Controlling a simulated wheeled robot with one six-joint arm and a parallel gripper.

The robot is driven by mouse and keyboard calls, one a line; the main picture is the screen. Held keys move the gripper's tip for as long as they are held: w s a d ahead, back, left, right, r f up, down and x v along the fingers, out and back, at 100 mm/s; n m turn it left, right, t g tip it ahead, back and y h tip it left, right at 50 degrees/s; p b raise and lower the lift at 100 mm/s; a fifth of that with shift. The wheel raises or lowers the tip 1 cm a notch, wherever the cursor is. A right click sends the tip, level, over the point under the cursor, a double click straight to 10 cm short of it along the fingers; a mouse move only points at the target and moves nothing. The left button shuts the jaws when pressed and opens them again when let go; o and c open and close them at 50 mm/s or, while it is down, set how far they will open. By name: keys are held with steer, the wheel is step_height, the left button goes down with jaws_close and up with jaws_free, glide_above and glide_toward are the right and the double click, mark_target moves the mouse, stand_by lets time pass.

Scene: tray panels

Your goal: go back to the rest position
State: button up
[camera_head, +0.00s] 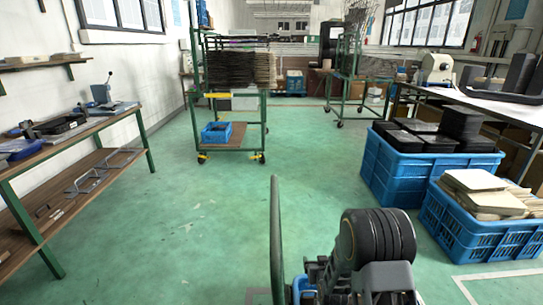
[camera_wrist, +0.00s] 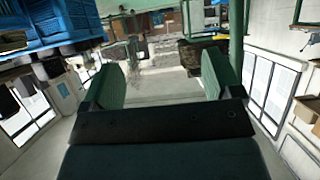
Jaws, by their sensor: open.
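My gripper (camera_wrist: 160,77) shows in the wrist view with its two greenish fingers wide apart and nothing between them. The wrist picture appears upside down, with the room behind the fingers. In the head view a dark, rounded part of my arm (camera_head: 378,240) stands at the bottom, right of centre; I cannot make out the fingertips there. Black tray panels (camera_head: 462,124) are stacked in a blue crate (camera_head: 392,176) at the right. Beige panels (camera_head: 482,194) lie in a nearer blue crate (camera_head: 470,232).
A green wheeled cart (camera_head: 264,118) with stacked panels and a small blue bin (camera_head: 216,133) stands ahead. A workbench (camera_head: 80,135) lines the left wall. A white-topped table (camera_head: 455,97) is at the right. Green floor (camera_head: 170,225) is clear in the middle. A green upright bar (camera_head: 276,235) stands close in front.

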steer(key=s+r+g+p, duration=0.25)
steer(key=r+p, duration=0.25)
steer(key=r, duration=0.7)
steer(key=s+r+g+p, duration=0.2)
steer(key=s+r+p, duration=0.25)
steer(key=r, duration=0.85)
steer(key=s+r+g+p, duration=0.4)
steer(key=s+r+p, duration=0.7)
steer(key=s+r, duration=0.7)
steer(key=shift+r+g, duration=0.35)
steer(key=shift+r, duration=0.25)
steer(key=shift+a, duration=0.1)
